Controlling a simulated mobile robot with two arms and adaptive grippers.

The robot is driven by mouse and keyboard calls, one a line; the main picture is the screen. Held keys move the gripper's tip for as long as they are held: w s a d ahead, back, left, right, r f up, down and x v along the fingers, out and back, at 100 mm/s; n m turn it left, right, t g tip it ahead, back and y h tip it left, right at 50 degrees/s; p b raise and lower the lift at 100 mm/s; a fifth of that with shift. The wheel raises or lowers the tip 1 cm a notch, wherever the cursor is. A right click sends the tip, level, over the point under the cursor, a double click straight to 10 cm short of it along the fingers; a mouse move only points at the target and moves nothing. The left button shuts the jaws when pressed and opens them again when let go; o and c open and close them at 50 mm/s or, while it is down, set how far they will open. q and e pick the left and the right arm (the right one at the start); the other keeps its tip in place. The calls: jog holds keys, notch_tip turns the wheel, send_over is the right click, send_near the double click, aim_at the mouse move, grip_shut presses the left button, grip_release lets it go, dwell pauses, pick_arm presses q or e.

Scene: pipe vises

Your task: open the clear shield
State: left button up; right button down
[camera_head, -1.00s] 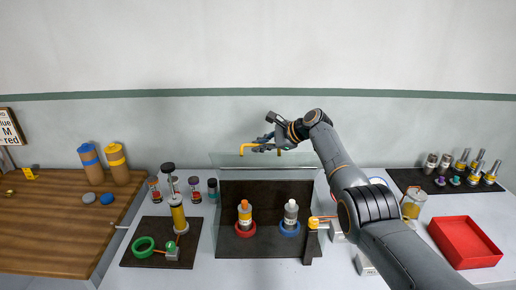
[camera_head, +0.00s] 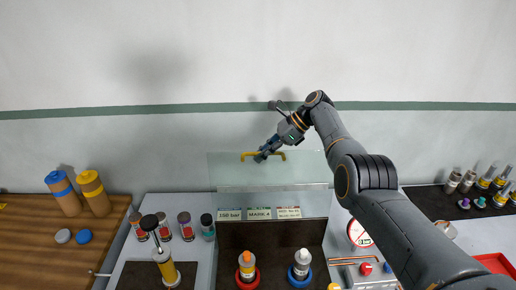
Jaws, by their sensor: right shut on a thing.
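The clear shield (camera_head: 225,171) is a see-through panel standing raised above the back of a dark box (camera_head: 265,232), in front of the wall. A yellow handle (camera_head: 248,154) runs along its top edge. My right gripper (camera_head: 265,154) is at this handle and shut on it, its arm coming in from the right. The fingers cover part of the handle. Below the panel, the box front is uncovered. An orange-capped bottle (camera_head: 246,266) in a red ring and a white-capped bottle (camera_head: 301,265) in a blue ring stand there. My left gripper is out of view.
A wooden table (camera_head: 25,245) with blue and yellow containers is farther left. A red tray (camera_head: 492,263) and a dark rack (camera_head: 430,200) are at right.

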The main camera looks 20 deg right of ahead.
jog(key=shift+f, duration=0.3)
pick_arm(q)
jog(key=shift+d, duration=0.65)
pick_arm(e)
jog(key=shift+s, duration=0.1)
jog(key=c, duration=1.7)
grip_release()
jog(key=shift+c, duration=0.2)
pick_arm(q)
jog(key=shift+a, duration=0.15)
pick_arm(e)
jog(key=shift+o, duration=0.3)
jog(key=shift+r, duration=0.1)
jog(key=shift+d, duration=0.1)
jog(key=v, duration=0.7)
jog(key=shift+d+r, duration=0.1)
jog(key=shift+d, duration=0.1)
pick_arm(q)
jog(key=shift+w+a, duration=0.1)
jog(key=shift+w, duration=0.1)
pick_arm(e)
jog(key=shift+w, duration=0.2)
